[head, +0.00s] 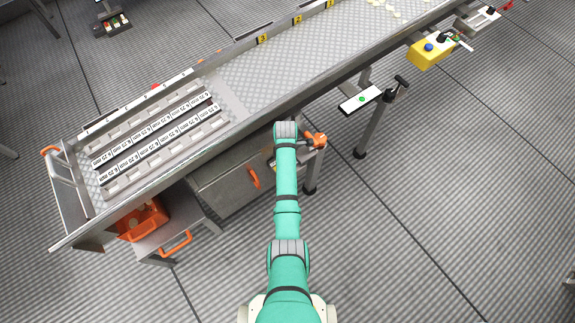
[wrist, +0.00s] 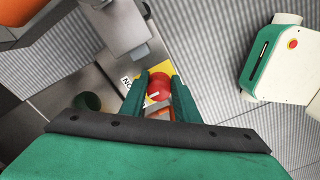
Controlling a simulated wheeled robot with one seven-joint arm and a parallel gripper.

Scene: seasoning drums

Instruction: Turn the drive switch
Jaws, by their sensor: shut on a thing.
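The drive switch shows in the wrist view as a round red knob (wrist: 158,86) with a white mark, set on a yellow plate (wrist: 163,68). A white label with black letters lies just left of it, partly cut off by a finger. My gripper (wrist: 158,97) has its two green fingers on either side of the knob and is shut on it. The lower part of the knob is hidden by the gripper. In the head view my arm reaches to the near edge of the metal line, and its end hides the switch.
In the head view a steel cabinet (head: 222,187) with an orange handle stands left of my arm. An orange fitting (head: 317,139) sticks out just right of my wrist. A white panel with a green button (head: 361,99) and a yellow box (head: 430,52) are farther right.

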